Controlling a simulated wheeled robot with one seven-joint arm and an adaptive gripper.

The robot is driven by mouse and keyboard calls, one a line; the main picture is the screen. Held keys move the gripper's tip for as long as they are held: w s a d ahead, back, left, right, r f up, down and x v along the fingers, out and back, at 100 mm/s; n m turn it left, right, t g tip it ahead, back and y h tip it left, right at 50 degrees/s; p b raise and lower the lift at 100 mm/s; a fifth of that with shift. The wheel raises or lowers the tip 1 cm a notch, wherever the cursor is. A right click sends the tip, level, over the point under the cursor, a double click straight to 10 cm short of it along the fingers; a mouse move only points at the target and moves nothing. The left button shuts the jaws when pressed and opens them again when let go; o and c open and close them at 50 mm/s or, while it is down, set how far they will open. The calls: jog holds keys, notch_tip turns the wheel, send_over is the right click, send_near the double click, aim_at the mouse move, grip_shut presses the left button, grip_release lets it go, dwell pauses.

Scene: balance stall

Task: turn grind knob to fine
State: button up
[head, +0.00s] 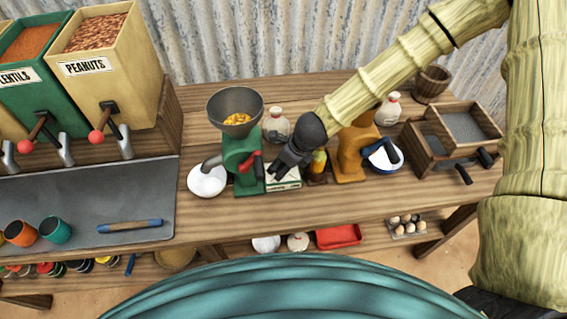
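A green grinder (237,150) stands on the wooden table, with a grey hopper (213,107) on top that holds yellow grain. A red part with a dark end (251,163) is on its front right; I cannot tell whether this is the grind knob or a crank. My dark gripper (277,172) points down just right of this part, above a pale card (284,183) with dark markings. I cannot tell whether it touches the grinder. Its fingers are small and dark, so their opening is unclear. No fine or coarse marking is readable.
A white bowl (207,182) sits left of the grinder. An orange-brown grinder (350,158), a small jar (318,165) and a white bottle (277,122) stand close around my gripper. A wooden drawer box (425,150) is at right. The table front is clear.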

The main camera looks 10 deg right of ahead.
jog(key=c, duration=0.7)
jog(key=shift+r+n+p, duration=0.15)
jog(key=shift+n+p, duration=0.15)
jog(key=shift+p, duration=0.2)
jog(key=n+p, duration=0.1)
jog(key=n+g+p, duration=0.1)
jog(key=p, duration=0.1)
jog(key=shift+w+d+r+n+y, duration=0.2)
jog(key=shift+n+y, duration=0.1)
jog(key=shift+n, duration=0.1)
jog(key=n+g+p, duration=0.1)
jog(key=n+p, duration=0.3)
jog(key=shift+w+d+f+n+g+y, duration=0.1)
jog(key=shift+w+f+n+g+y, duration=0.1)
jog(key=shift+n+g+y, duration=0.15)
jog(key=n, duration=0.1)
jog(key=n+g, duration=0.1)
jog(key=n, duration=0.1)
jog(key=n+g, duration=0.1)
jog(key=n, duration=0.1)
jog(key=shift+w+f, duration=0.2)
jog(key=shift+w, duration=0.05)
jog(key=n+b, duration=0.1)
jog(key=n, duration=0.1)
jog(key=n+g+h+b, duration=0.1)
jog(key=n, duration=0.1)
jog(key=shift+w+n+g, duration=0.2)
jog(key=shift+n+g, duration=0.05)
jog(key=shift+n, duration=0.3)
